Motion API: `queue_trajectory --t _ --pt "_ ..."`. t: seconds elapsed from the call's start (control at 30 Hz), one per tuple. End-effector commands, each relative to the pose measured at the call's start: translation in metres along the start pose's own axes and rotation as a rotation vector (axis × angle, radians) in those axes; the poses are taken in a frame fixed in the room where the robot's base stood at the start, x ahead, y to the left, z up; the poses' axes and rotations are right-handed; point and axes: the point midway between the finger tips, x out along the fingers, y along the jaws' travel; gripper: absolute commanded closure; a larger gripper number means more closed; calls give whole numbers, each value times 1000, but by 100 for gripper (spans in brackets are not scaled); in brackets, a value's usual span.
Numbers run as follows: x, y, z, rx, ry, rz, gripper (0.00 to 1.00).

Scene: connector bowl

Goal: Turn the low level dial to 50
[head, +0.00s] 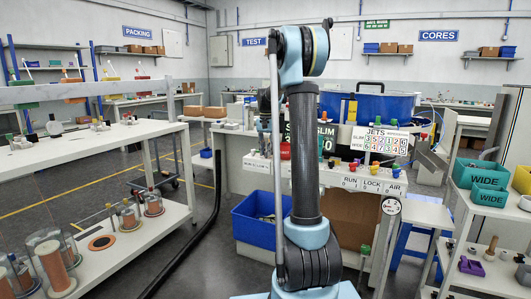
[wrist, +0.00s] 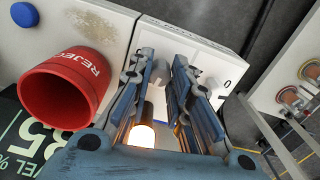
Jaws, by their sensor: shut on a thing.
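In the wrist view the two blue-grey fingers of my gripper (wrist: 168,72) point at a white panel (wrist: 203,40) and are closed around a small pale piece between their tips. This appears to be the low level dial; the fingers hide most of it, so its pointer and setting cannot be read. A black "0" mark shows on the panel to the right of the fingers. In the head view my arm hides much of the panel.
A red REJECT cup (wrist: 62,92) stands left of my fingers, with a lit lamp (wrist: 141,134) close beneath them. A blue button (wrist: 25,14) is at the upper left. In the head view a blue bin (head: 258,222) stands below the bench, and the JETS board (head: 382,141) is right of my arm.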

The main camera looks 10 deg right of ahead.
Motion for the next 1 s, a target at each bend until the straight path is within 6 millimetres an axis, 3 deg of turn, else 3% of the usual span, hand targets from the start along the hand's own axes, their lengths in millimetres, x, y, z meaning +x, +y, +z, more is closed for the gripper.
queue_trajectory --t 0.6,1.0 --pt "-1 -2 -3 537 6 -7 100" --pt "-1 -3 -3 705 5 -7 100"
